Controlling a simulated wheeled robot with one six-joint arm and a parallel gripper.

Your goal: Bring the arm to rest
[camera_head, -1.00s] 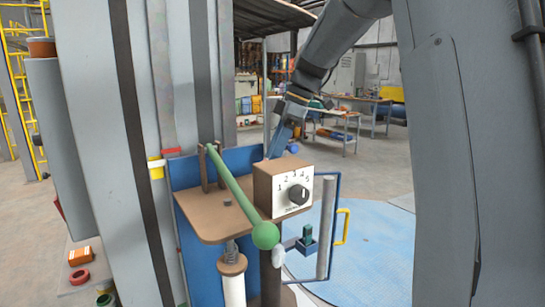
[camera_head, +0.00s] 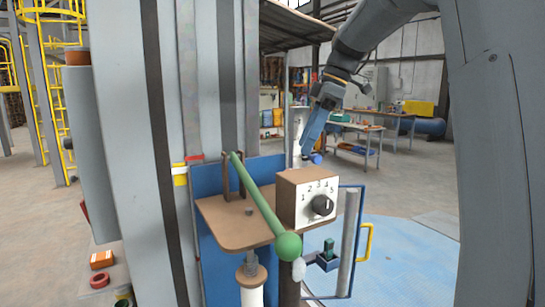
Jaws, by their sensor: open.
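My arm comes down from the top right, and its blue gripper (camera_head: 306,153) points downward behind and above the control box. The jaws are seen edge-on, stand open, and hold nothing visible. The box (camera_head: 289,200) has a white face numbered 1 to 5 and a black knob (camera_head: 323,205). It sits on a brown shelf (camera_head: 226,228) beside a green lever (camera_head: 262,213) with a round green knob. The gripper appears clear of both the box and the lever.
A blue panel (camera_head: 208,245) stands behind the shelf. A blue frame with a yellow handle (camera_head: 366,243) stands right of the box. Grey columns (camera_head: 115,130) rise at left. Worktables (camera_head: 355,128) stand far back. Open floor (camera_head: 400,185) lies between.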

